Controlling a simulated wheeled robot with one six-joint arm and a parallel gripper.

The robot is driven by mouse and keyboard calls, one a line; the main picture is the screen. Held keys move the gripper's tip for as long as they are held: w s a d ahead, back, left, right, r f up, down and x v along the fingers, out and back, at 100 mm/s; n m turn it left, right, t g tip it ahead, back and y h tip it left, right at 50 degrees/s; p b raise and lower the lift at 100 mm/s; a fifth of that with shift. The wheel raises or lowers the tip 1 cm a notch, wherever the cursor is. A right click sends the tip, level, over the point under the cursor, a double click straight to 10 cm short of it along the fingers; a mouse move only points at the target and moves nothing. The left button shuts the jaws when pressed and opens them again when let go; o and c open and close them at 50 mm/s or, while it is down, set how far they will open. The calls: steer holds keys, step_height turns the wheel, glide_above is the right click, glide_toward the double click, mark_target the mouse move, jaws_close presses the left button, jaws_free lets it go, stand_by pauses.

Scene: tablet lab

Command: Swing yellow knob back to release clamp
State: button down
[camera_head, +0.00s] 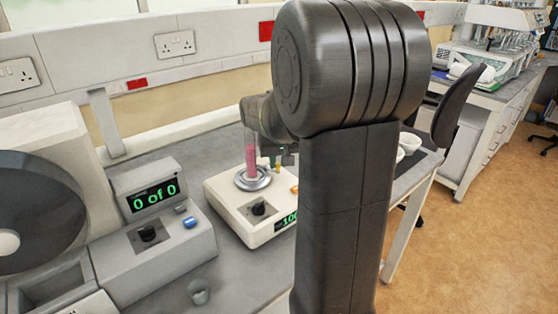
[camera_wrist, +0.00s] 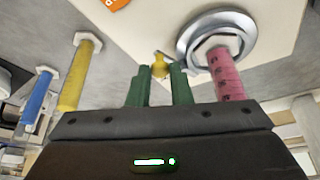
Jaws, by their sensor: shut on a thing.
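In the wrist view the yellow knob (camera_wrist: 160,64) sits between the green fingertips of my gripper (camera_wrist: 160,77), which is shut on it. The knob is beside the silver round clamp plate (camera_wrist: 186,52). A pink cylinder (camera_wrist: 227,76) stands at the plate. In the head view the pink cylinder (camera_head: 251,158) rises from the silver plate (camera_head: 253,184) on a white machine (camera_head: 232,215). My gripper is close to the cylinder there, largely covered by my own arm.
A yellow post (camera_wrist: 77,78) and a blue post (camera_wrist: 38,96) stand left in the wrist view. A grey counter unit (camera_head: 150,240) with a "0 of 0" display stands left of the machine. White bowls (camera_head: 409,144) are to the right. A small cup (camera_head: 199,292) sits in front.

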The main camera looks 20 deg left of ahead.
steer(key=c, duration=1.3)
jaws_free()
steer(key=shift+r, duration=0.1)
steer(key=v, duration=1.3)
steer(key=shift+s+d+r, duration=0.1)
steer(key=shift+s+r, duration=0.15)
steer(key=shift+f, duration=0.1)
steer(key=x, duration=1.3)
steer(key=shift+w+f, duration=0.25)
steer(key=shift+w, duration=0.05)
steer(key=shift+r, duration=0.1)
